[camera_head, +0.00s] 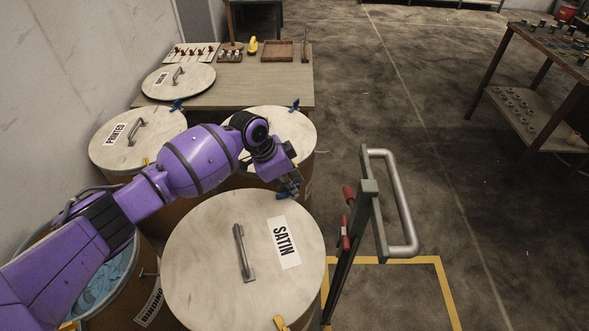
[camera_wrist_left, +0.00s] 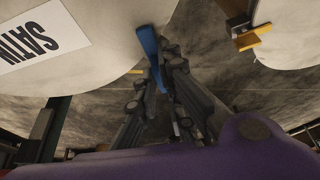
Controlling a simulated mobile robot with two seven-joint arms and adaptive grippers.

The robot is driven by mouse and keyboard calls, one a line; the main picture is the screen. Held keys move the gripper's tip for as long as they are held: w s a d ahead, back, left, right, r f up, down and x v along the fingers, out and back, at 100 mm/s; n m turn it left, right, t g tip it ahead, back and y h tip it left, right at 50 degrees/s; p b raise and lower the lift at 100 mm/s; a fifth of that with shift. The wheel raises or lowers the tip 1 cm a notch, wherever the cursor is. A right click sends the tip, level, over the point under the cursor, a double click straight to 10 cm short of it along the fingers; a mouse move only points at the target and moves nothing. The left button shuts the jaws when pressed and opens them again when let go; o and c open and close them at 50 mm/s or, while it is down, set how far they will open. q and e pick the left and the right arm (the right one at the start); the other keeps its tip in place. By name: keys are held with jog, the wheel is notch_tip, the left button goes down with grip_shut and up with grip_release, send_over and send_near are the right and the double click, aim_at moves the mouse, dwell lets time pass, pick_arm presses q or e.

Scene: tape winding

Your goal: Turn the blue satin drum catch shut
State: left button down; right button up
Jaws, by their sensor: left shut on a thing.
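The satin drum has a pale round lid (camera_head: 205,255) with a bar handle and a SATIN label (camera_head: 284,243); the label also shows in the left wrist view (camera_wrist_left: 42,42). Its blue catch (camera_wrist_left: 150,48) is a narrow bar at the lid's rim. My left gripper (camera_head: 291,187) is at the far rim of this lid. In the left wrist view its dark fingers (camera_wrist_left: 155,92) are shut around the blue catch, partly hiding it. In the head view the fingers mostly cover the catch. My right gripper is not in view.
A yellow catch (camera_head: 280,323) sits at the satin lid's near rim. Lidded drums stand behind, one marked PRINTED (camera_head: 137,140). An open drum (camera_head: 128,283) stands below my left arm. A cart handle (camera_head: 405,205) rises close on the right.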

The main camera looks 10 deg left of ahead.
pick_arm(q)
jog(key=n+p, duration=0.1)
jog(key=p, duration=0.1)
jog(key=n+t+p, duration=0.1)
jog(key=n+p, duration=0.1)
jog(key=r+n+y+p, duration=0.1)
jog(key=p, duration=0.1)
jog(key=shift+s+d, duration=0.1)
jog(key=shift+d, duration=0.15)
jog(key=shift+f+n+t+p, duration=0.1)
jog(key=shift+n+t+p, duration=0.3)
jog(key=shift+n+p, duration=0.45)
jog(key=shift+f+n+y+p, duration=0.15)
jog(key=shift+n+y+p, duration=0.35)
jog(key=shift+n, duration=0.35)
jog(key=shift+s+d+f, duration=0.1)
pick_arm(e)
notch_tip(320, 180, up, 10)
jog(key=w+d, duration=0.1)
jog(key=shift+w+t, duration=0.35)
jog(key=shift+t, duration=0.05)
pick_arm(q)
jog(key=shift+f+n, duration=0.15)
jog(key=shift+n, duration=0.15)
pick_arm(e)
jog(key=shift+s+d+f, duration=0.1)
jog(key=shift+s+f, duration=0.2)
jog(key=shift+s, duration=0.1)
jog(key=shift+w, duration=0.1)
